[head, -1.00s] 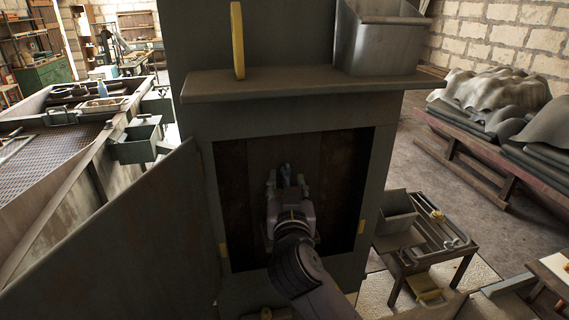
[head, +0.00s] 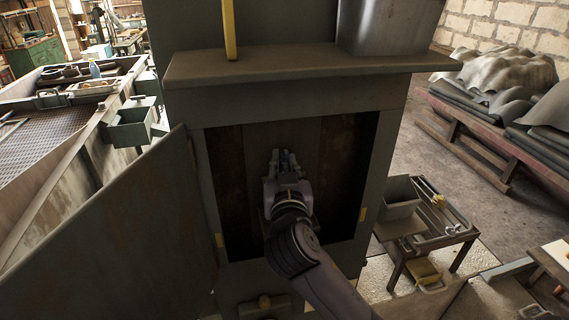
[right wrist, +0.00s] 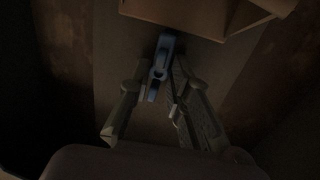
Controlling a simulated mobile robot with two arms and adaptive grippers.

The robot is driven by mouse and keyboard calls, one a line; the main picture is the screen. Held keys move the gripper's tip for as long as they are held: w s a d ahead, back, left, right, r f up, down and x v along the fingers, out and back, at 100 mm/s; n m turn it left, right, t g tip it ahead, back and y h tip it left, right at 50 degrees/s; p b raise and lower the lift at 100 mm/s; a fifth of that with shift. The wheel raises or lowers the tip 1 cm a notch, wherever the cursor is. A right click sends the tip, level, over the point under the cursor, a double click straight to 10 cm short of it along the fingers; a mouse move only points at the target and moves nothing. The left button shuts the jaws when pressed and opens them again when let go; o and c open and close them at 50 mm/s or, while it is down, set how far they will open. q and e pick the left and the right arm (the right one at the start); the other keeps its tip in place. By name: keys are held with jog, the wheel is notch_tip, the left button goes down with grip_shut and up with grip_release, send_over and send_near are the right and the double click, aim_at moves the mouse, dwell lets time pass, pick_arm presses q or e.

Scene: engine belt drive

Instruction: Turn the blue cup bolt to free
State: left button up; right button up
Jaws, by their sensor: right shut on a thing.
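The blue cup bolt (right wrist: 161,68) shows in the right wrist view as a small blue piece with a hole, below a brown box-like part. My right gripper (right wrist: 162,75) has a finger on each side of it and is shut on it. In the head view my right gripper (head: 285,162) reaches into the dark open recess of the cabinet (head: 180,105). There the bolt is mostly hidden by the fingers and wrist. My left gripper is not in view.
An open grey door (head: 110,235) stands left of the recess. A small table (head: 440,235) with a tray stands at the right.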

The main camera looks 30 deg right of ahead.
grip_shut()
jog(key=shift+n, duration=0.3)
jog(key=n, duration=0.3)
jog(key=shift+n+t, duration=0.3)
jog(key=n+t, duration=0.1)
jog(key=n, duration=0.4)
jog(key=shift+f, duration=0.15)
jog(key=n+y+p, duration=0.1)
jog(key=n+p, duration=0.1)
jog(key=n, duration=0.4)
jog(key=shift+d+t, duration=0.15)
jog(key=shift+t, duration=0.25)
jog(key=shift+f+n+t+y+p, duration=0.15)
jog(key=shift+n+y+p, duration=0.3)
jog(key=shift+n, duration=0.8)
jog(key=shift+f+n+t+y+p, duration=0.15)
jog(key=shift+n+y+p, duration=0.25)
jog(key=shift+n, duration=0.85)
